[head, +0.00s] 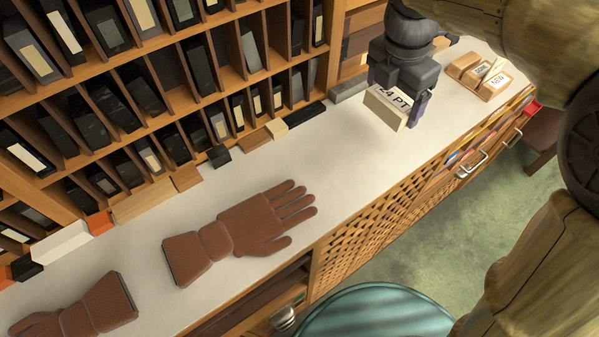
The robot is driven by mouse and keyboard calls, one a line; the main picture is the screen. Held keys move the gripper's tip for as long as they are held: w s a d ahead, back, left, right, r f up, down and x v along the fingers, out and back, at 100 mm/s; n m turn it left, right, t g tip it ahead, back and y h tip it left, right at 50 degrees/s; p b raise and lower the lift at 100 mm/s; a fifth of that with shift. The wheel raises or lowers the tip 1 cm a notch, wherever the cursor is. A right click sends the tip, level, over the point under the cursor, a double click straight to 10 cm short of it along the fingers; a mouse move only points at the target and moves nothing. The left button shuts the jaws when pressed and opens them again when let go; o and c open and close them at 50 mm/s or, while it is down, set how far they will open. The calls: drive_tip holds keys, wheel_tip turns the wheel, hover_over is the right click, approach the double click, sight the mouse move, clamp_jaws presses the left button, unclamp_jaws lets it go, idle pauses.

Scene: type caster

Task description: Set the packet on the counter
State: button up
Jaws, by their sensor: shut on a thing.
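The packet (385,107) is a cream block with a dark-lettered label reading "24 PT" on its top. My gripper (401,104) is shut on it, with a finger at its right side and the dark gripper body above it. The packet is over the right part of the pale counter (335,150). I cannot tell whether its underside touches the counter or is a little above it.
Brown gloves (240,232) lie on the counter at centre and at lower left (75,310). Labelled wooden blocks (480,76) sit at the far right. Shelves of dark boxes (150,90) line the back. The counter between the gloves and packet is clear.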

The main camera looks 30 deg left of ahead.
idle(0.6)
drive_tip(key=p, duration=0.1)
hover_over(379, 144)
drive_tip(key=shift+s+a+f, duration=0.1)
drive_tip(key=shift+f, duration=1.45)
drive_tip(key=shift+s+f, duration=0.1)
drive_tip(key=shift+f, duration=1.45)
drive_tip(key=shift+f+p, duration=0.55)
drive_tip(key=shift+f, duration=1.35)
drive_tip(key=o, duration=1.4)
drive_tip(key=shift+f, duration=0.15)
